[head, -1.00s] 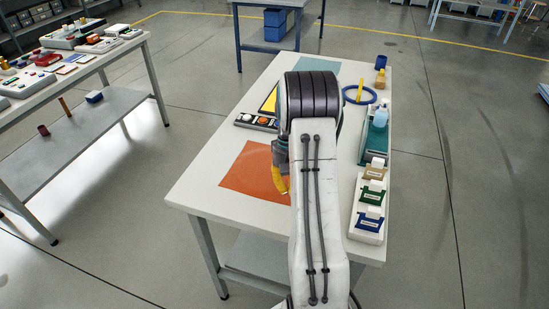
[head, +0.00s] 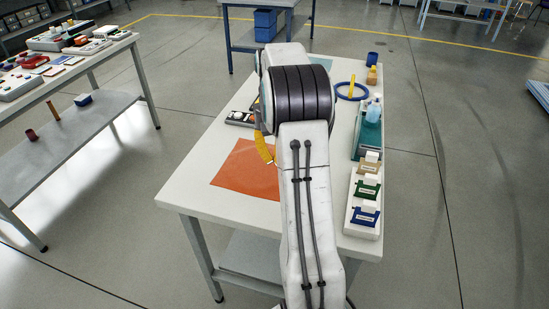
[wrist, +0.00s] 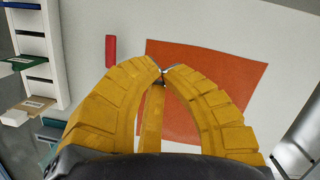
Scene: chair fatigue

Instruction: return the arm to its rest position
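My arm reaches out over the white table (head: 190,190) in the head view and hides part of its middle. In the head view only a yellow finger (head: 264,148) shows, left of my arm and in front of the orange mat's far edge. The orange mat (head: 245,172) lies flat on the table; it also shows behind the fingers in the wrist view (wrist: 220,75). The gripper appears above the table, apart from it.
A rack with card holders (head: 362,215), a teal tray (head: 367,140) with a bottle, and a blue ring (head: 351,91) line the right side. A red bar (wrist: 111,50) lies beside the mat in the wrist view. Another bench (head: 80,62) stands left, with open floor between.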

